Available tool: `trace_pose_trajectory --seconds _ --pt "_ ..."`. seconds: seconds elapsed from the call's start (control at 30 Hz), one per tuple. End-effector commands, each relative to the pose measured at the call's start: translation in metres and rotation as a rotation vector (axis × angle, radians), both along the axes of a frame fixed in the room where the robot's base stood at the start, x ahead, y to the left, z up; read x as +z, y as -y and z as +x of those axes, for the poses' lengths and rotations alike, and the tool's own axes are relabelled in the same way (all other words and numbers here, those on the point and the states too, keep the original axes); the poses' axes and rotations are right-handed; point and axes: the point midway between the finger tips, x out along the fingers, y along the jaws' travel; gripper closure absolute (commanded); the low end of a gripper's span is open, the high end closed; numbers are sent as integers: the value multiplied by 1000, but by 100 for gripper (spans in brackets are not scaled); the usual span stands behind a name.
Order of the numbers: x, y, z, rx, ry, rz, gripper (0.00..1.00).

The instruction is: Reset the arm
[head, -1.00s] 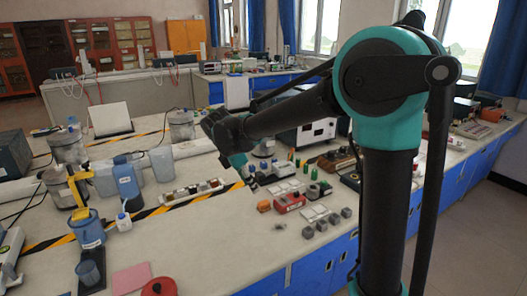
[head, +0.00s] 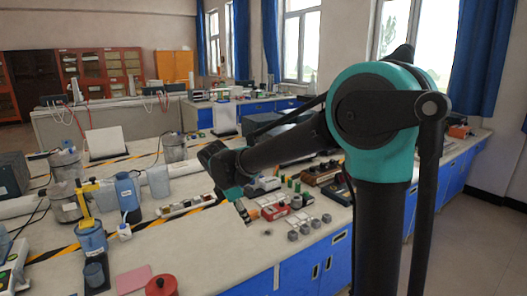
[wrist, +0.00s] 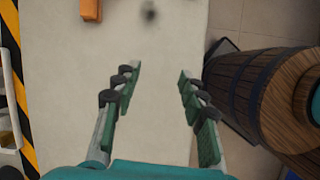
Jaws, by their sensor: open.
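My arm rises at the right of the head view, with its teal elbow joint high up and its forearm reaching left over the bench. My gripper (head: 240,207) hangs at the forearm's end above the bench, beside a red device (head: 275,212). In the wrist view my gripper (wrist: 158,78) has its two green-padded fingers wide apart. Nothing is between them but the pale bench top (wrist: 155,120) below. An orange block (wrist: 91,10) lies beyond the left fingertip, and a dark blurred thing (wrist: 149,12) lies near it.
Several small grey blocks (head: 308,227) sit near the bench's front edge. A blue bottle (head: 127,192), a blue beaker (head: 91,236) and a red round lid (head: 161,286) stand to the left. Bare bench (head: 215,255) lies in front of my gripper.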

Motion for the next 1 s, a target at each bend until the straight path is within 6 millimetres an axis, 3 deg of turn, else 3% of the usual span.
trace_pose_trajectory --seconds 0.27,0.47,0.7,0.8,1.0 --pt "-13 52 -7 -243 57 102 58" --pt "-30 105 -24 -531 122 220 58" --pt "-68 193 -76 -1127 249 453 58" --pt "-86 221 -104 -1389 302 555 58" --pt "-112 251 -145 -1776 375 710 58"
